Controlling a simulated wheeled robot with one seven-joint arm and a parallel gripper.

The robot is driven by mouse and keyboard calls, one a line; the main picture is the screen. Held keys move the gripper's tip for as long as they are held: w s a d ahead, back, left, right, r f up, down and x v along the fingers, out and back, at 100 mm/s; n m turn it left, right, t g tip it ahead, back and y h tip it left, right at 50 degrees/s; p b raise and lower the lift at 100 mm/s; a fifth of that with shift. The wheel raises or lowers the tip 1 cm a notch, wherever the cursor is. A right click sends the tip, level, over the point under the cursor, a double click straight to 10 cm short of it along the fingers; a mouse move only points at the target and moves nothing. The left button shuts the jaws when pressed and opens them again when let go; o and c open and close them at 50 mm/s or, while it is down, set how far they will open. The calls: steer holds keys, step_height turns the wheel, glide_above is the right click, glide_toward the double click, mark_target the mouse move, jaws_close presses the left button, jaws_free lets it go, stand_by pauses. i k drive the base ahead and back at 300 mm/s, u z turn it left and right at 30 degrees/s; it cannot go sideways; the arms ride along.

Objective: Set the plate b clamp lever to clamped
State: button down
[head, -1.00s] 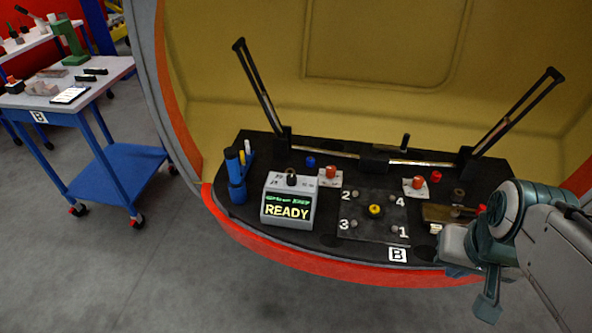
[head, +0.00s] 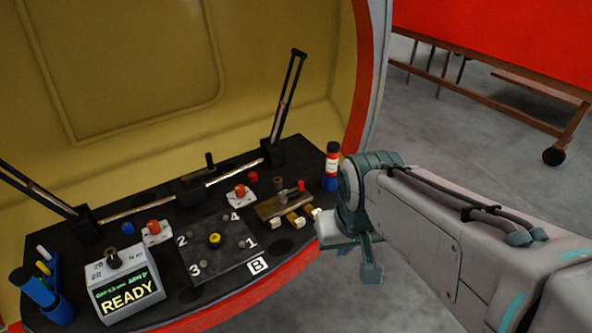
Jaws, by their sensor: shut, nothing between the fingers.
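The dark plate (head: 218,257), numbered 1 to 4 with a yellow knob (head: 215,239) at its middle, lies on the black deck beside a white B label (head: 258,265). Right of it is a brass-coloured block (head: 270,207) carrying a small red-tipped lever (head: 300,186), tilted up. Two red knobs on white bases also stand near the plate, one behind it (head: 240,191) and one at its left (head: 153,227). No label shows which part is the clamp lever. My gripper (head: 324,228) is shut and empty, right of the brass block. Its fingertips are hard to make out.
A box with a READY screen (head: 128,291) stands at the deck's left front. A blue and red bottle (head: 331,166) stands behind my gripper. Two slotted black arms rise from the deck, left (head: 40,190) and right (head: 288,100).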

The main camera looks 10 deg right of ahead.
mark_target(283, 199)
steer(key=k, duration=0.65)
steer(key=u, duration=0.5)
steer(key=i, duration=1.4)
steer(key=z, duration=0.35)
